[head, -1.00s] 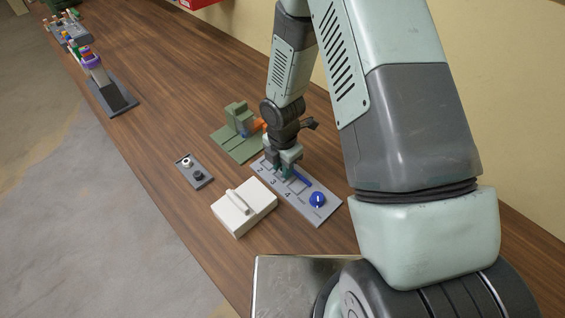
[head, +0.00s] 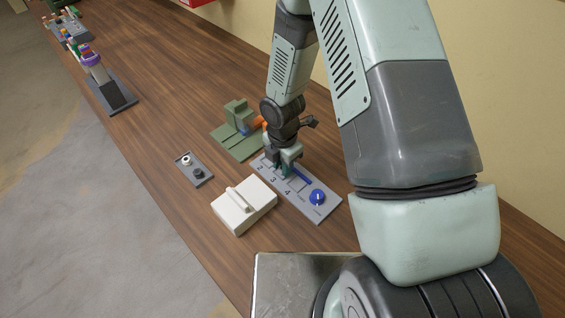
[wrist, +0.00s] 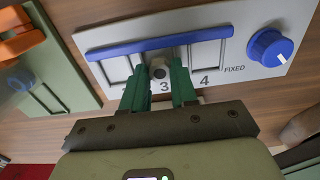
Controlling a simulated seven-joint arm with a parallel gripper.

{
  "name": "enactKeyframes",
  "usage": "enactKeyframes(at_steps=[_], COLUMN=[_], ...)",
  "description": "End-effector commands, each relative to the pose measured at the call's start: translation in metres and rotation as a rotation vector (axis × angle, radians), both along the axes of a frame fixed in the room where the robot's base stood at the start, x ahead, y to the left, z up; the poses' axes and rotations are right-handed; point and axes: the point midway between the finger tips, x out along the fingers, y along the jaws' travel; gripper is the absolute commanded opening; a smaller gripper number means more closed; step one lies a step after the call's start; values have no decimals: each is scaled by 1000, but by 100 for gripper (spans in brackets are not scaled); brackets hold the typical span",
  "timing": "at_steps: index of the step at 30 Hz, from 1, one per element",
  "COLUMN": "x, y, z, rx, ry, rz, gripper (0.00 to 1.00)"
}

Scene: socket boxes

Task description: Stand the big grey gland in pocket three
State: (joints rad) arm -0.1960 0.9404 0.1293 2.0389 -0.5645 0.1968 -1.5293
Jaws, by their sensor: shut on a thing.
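My gripper (wrist: 160,80) is shut on the big grey gland (wrist: 160,70), a round grey piece with a dark centre, between its green fingertips. In the wrist view the gland is at pocket three of the grey plate (wrist: 300,30), just above the printed 3. How deep it sits is hard to tell, as the fingers hide its sides. In the head view my gripper (head: 284,167) is low over the far half of the plate (head: 325,211), and the gland cannot be made out there.
A blue bar (wrist: 160,43) lies along the pockets, and a blue knob (wrist: 270,48) stands at the plate's right end. A green fixture (head: 236,146) with an orange part is behind. A white handled box (head: 244,208) and a small grey tray (head: 207,182) are left of the plate.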

Motion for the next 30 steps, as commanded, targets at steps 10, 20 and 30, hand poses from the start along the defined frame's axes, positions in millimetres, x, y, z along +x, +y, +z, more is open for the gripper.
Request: enactKeyframes(at_steps=[10, 20, 30], x=[0, 0, 0], y=[0, 0, 0], z=[0, 0, 0], rx=[1, 1, 1], ry=[-1, -1, -1], rz=[0, 0, 0], gripper=[45, 64, 79])
